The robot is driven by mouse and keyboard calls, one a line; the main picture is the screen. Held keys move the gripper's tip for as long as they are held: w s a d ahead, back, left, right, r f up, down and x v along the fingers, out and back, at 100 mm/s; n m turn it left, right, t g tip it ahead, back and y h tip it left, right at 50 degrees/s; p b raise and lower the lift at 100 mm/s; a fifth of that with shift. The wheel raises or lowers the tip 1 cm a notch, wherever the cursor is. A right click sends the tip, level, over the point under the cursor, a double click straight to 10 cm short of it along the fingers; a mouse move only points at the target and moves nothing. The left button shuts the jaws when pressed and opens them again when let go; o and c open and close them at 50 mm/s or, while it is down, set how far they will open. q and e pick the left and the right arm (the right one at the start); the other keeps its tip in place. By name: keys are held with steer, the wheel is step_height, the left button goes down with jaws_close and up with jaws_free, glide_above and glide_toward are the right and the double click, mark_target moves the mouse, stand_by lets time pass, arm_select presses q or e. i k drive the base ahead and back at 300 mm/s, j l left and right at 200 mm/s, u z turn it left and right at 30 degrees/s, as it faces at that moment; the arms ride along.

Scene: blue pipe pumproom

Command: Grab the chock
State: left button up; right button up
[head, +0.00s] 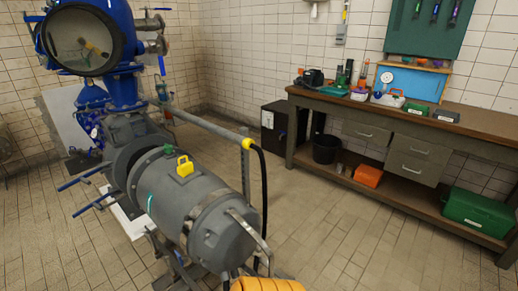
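I cannot tell for certain which thing is the chock. A small yellow piece with an opening in it (184,166) sits on top of the grey motor (180,205). A ribbed orange-yellow thing (266,284) shows at the bottom edge, in front of the motor's near end. It is cut off by the frame, so its full shape is hidden. Neither of my grippers shows in the head view.
A blue pump with a round glass (82,40) stands behind the motor. A grey rail with a black hose (263,190) runs beside it. A workbench (460,124) with tools stands at the right wall, with a black bucket (326,149) below. The tiled floor (370,240) between is clear.

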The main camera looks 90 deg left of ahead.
mark_target(187, 169)
steer(key=i+j+u, duration=0.35)
steer(key=u, duration=0.15)
steer(key=i+j+u, duration=0.15)
steer(key=i+u, duration=0.8)
steer(key=i+l+u, duration=0.15)
steer(key=i+u, duration=0.3)
steer(key=i+j+u, duration=0.2)
steer(key=i+u, duration=0.25)
steer(key=i+j+u, duration=0.1)
steer(key=i+u, duration=0.2)
steer(key=u, duration=0.15)
steer(key=i+u, duration=0.45)
steer(key=i+l+u, duration=0.2)
steer(key=u, duration=0.25)
steer(key=i+l+u, duration=0.45)
steer(key=i+u, duration=0.35)
steer(key=i+l+u, duration=0.1)
steer(key=u, duration=0.25)
steer(key=i+l+u, duration=0.15)
steer(key=u, duration=0.2)
steer(key=l, duration=0.1)
